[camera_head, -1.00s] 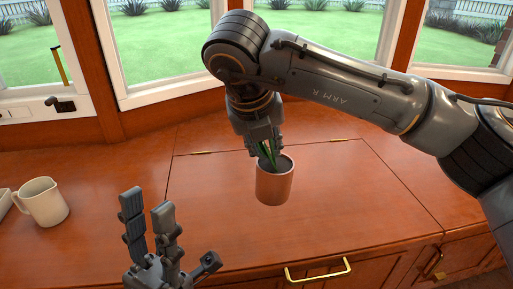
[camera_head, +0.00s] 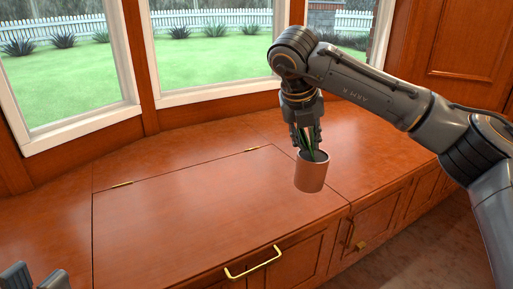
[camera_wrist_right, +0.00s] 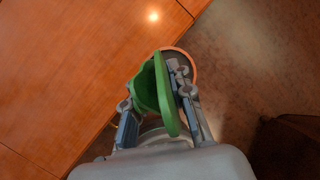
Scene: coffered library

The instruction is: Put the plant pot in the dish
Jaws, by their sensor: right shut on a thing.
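The plant pot (camera_head: 311,176) is a reddish-brown cylinder with green leaves, upright in the head view. My right gripper (camera_head: 306,143) is shut on the plant's leaves above the rim, and the pot hangs in the air. In the right wrist view the green leaves (camera_wrist_right: 143,90) are between the fingers of my right gripper (camera_wrist_right: 158,93), and part of the pot's rim (camera_wrist_right: 190,62) shows behind them. Only the fingertips of my left gripper (camera_head: 34,277) show at the lower left corner; they stand apart and hold nothing visible. No dish is in view.
The wooden counter (camera_head: 190,215) is bare in the head view, with a brass handle (camera_head: 253,263) on its front. Windows (camera_head: 212,45) stand behind it. In the right wrist view the counter's edge runs diagonally, with brown floor (camera_wrist_right: 250,60) beyond it.

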